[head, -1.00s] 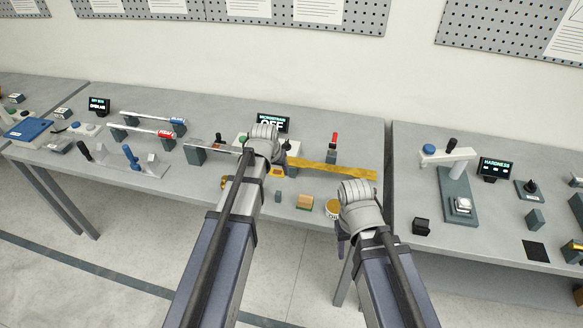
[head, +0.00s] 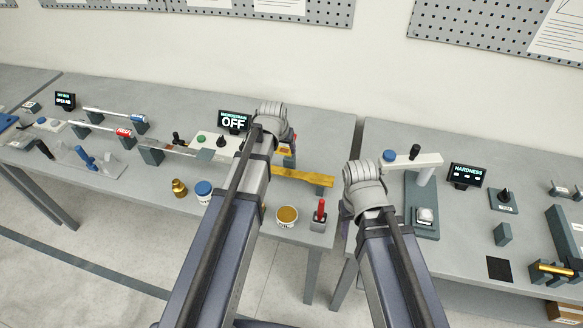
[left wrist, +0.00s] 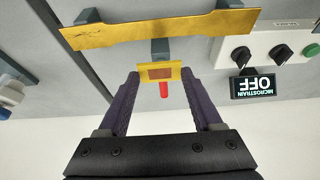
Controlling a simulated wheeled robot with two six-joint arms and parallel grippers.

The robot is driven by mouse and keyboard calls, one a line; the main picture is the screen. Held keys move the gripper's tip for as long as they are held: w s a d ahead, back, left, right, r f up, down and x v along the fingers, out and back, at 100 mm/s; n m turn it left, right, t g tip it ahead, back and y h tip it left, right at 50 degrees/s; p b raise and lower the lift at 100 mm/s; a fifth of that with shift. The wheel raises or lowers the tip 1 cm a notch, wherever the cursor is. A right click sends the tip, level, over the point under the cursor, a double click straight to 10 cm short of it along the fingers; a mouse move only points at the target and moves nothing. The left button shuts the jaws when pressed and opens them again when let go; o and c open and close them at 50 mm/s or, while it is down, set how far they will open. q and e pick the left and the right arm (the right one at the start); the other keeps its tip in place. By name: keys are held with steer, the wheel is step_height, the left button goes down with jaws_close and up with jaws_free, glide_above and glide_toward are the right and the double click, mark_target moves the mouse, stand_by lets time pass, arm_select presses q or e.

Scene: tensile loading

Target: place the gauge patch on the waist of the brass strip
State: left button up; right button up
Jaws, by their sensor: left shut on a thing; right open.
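The gauge patch (left wrist: 160,72), a small yellow piece with a reddish-brown rectangle, sits between the fingertips of my left gripper (left wrist: 160,76) in the left wrist view. That gripper is shut on it. The brass strip (left wrist: 160,30) lies across the top of that view, apart from the patch. Its narrower waist is roughly in line with the patch.
A display reading OFF (head: 234,121) stands behind the strip, beside a knob panel (left wrist: 268,52). A tin (head: 287,215) and a red-handled item (head: 319,213) stand near the front edge. A hardness tester (head: 424,190) is on the right table, past a gap.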

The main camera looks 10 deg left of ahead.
arm_select(q)
steer(key=shift+s+a+f+b, duration=0.1)
steer(key=shift+f+b, duration=0.2)
steer(key=shift+f, duration=0.05)
steer(key=b, duration=0.5)
glide_above(285, 171)
steer(key=s, duration=0.1)
step_height(285, 171, down, 5)
steer(key=shift+s+r, duration=0.1)
steer(key=shift+f+b, duration=2.05)
steer(key=shift+f, duration=0.15)
steer(key=shift+f, duration=0.2)
steer(key=o, duration=1.3)
steer(key=shift+r, duration=0.2)
